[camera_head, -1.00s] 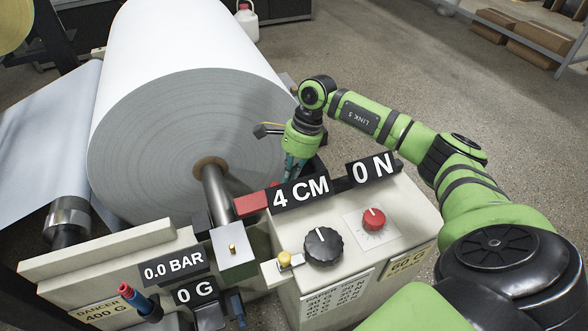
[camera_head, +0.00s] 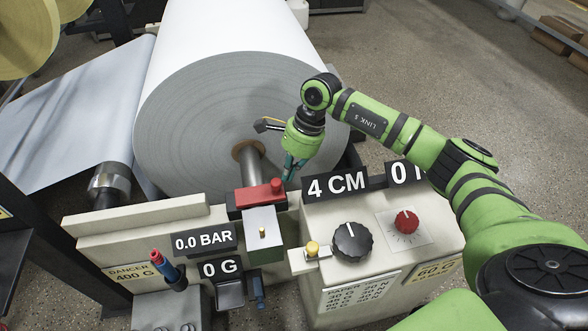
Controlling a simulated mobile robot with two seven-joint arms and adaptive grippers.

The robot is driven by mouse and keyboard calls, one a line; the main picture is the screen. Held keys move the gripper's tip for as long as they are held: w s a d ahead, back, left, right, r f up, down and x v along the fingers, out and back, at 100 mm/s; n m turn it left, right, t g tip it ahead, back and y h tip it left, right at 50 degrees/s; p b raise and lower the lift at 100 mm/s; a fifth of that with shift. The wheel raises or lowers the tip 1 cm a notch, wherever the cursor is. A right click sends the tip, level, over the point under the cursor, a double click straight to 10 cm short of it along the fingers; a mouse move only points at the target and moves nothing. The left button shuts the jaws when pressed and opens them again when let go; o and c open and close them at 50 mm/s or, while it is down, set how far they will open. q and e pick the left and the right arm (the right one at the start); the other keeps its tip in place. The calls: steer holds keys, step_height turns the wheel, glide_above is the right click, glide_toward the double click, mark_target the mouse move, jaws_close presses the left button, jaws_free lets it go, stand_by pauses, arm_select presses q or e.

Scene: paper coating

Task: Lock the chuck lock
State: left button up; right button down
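The chuck lock appears as a red bar (camera_head: 259,196) with a small red knob at its right end. It lies across the front end of the roll's grey shaft (camera_head: 249,165), above a grey metal block (camera_head: 263,229). My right gripper (camera_head: 290,169) points down just above and behind the knob, beside the roll's face. Its teal fingers are small and partly overlapping, so I cannot tell whether they are open or shut, or whether they touch the knob. My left gripper is not in view.
The large paper roll (camera_head: 230,110) stands close to the left of my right gripper. The control box carries a black dial (camera_head: 352,242), a red dial (camera_head: 406,221) and a yellow button (camera_head: 313,248). Open floor lies behind my arm.

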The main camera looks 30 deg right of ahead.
steer(key=shift+r, duration=0.15)
steer(key=v, duration=1.1)
steer(key=shift+r, duration=0.35)
steer(key=shift+d, duration=0.1)
